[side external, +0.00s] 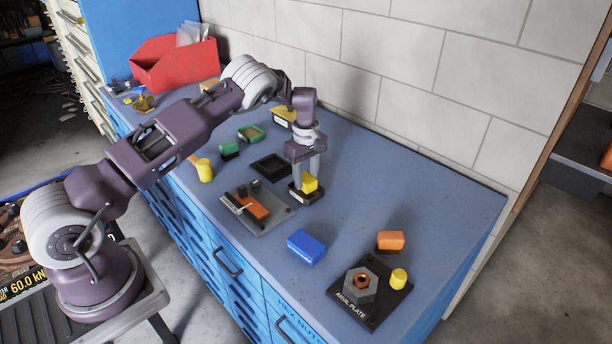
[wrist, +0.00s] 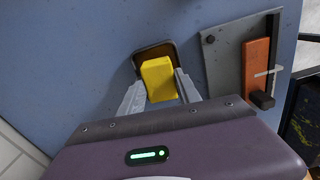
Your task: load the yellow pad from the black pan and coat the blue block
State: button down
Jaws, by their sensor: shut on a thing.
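My gripper (side external: 308,168) points down and is shut on the yellow pad (side external: 310,183). In the wrist view the yellow pad (wrist: 158,80) sits between the two fingers (wrist: 161,92). Directly below it is a small dark pan (side external: 305,197) with a pale label on its front; its rim shows behind the pad in the wrist view (wrist: 150,50). I cannot tell whether the pad touches the pan's inside. The blue block (side external: 306,248) lies on the blue bench top, nearer the front edge and apart from my gripper.
A grey plate with an orange piece (side external: 258,206) lies front left. The anvil plate (side external: 375,315) holds a hex nut and yellow cylinder; an orange block (side external: 391,241) is behind.

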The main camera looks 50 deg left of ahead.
jog(key=shift+f, duration=0.5)
jog(key=c, duration=0.8)
grip_release()
jog(key=c, duration=0.3)
jog(key=shift+r, duration=0.15)
grip_shut()
dwell(0.5)
